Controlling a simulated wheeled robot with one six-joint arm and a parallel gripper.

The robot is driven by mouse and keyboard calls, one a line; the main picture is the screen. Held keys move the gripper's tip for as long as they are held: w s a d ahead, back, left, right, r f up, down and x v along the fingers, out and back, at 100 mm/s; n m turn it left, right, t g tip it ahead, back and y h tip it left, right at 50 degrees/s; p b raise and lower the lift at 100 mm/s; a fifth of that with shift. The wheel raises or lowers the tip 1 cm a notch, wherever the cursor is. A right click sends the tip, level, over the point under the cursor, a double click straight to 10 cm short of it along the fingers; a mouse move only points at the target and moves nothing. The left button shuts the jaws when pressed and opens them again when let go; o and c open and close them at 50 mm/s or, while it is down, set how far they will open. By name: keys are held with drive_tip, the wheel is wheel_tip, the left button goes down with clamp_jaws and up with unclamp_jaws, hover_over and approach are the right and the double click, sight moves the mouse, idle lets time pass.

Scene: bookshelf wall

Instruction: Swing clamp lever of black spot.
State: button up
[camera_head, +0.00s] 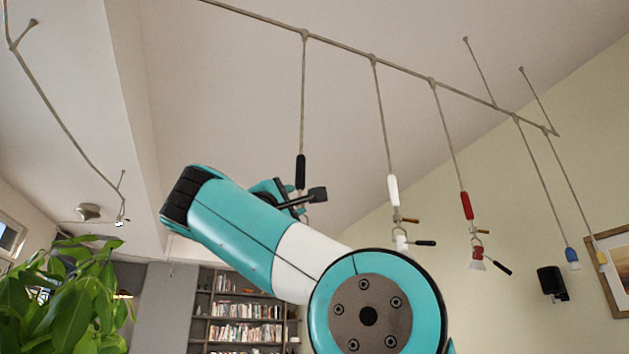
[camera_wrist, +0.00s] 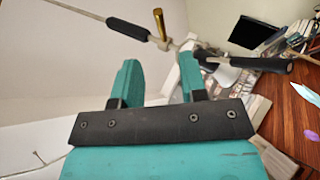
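The black spot hangs on a thin rod by its black sleeve (camera_head: 300,172), which also shows in the wrist view (camera_wrist: 127,28). A brass knob (camera_wrist: 160,24) sticks out beside the sleeve in the wrist view. A black clamp lever (camera_wrist: 262,64) reaches right from the joint, behind the right fingertip. My gripper (camera_wrist: 158,68) is open, its two teal fingers apart with nothing seen between them. The right finger overlaps the lever's near end in the picture; I cannot tell whether they touch. In the head view my gripper (camera_head: 283,190) is beside the spot and hides its lower part.
A white spot (camera_head: 393,190), a red spot (camera_head: 467,206), a blue spot (camera_head: 571,254) and a yellow spot (camera_head: 601,257) hang to the right from the ceiling rail (camera_head: 350,48). A plant (camera_head: 60,300) stands at lower left, a bookshelf (camera_head: 245,310) behind.

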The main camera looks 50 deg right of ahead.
drive_tip(key=p+x, duration=0.5)
drive_tip(key=x, duration=0.7)
drive_tip(key=shift+d+p, duration=0.2)
drive_tip(key=shift+p, duration=0.1)
clamp_jaws()
